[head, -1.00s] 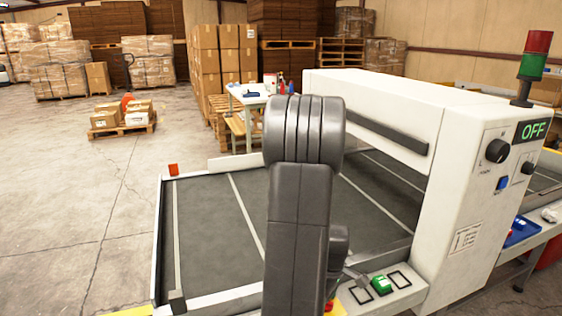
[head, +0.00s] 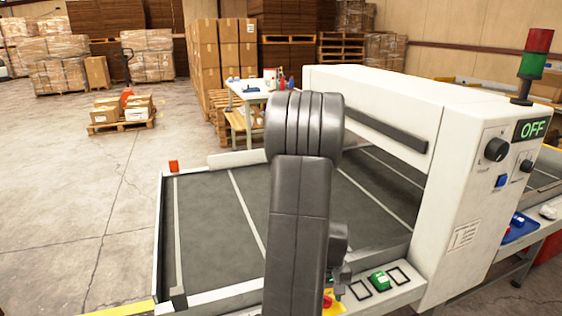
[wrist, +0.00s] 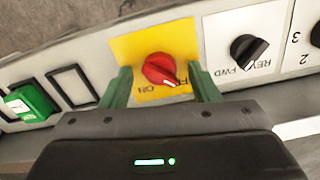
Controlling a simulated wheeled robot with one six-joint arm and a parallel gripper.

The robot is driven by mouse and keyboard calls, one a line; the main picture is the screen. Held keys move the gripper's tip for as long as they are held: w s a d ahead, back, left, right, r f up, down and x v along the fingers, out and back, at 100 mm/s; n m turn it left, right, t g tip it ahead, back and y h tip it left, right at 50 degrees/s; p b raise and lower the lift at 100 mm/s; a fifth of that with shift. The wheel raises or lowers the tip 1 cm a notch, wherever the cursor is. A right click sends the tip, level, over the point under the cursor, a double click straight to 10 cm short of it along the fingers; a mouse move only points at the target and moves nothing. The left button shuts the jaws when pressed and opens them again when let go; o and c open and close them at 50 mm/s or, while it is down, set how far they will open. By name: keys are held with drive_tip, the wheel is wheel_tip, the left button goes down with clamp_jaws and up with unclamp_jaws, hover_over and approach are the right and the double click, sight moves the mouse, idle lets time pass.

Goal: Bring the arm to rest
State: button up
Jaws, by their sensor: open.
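My gripper (wrist: 159,70) is open and empty in the wrist view. Its two green fingers stand apart on either side of the red knob (wrist: 161,69) on its yellow plate (wrist: 185,36). I cannot tell whether they touch the knob. In the head view my arm (head: 298,215) rises in the middle of the picture, over the conveyor bed. It hides most of the gripper and part of the yellow plate (head: 338,308).
A black knob (wrist: 249,50) and a green button (wrist: 32,100) flank the yellow plate. The grey conveyor bed (head: 205,230) is bare; open floor lies to the left.

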drive_tip(key=m+p, duration=0.1)
drive_tip(key=m, duration=0.5)
drive_tip(key=shift+m, duration=0.4)
drive_tip(key=shift+s, duration=0.15)
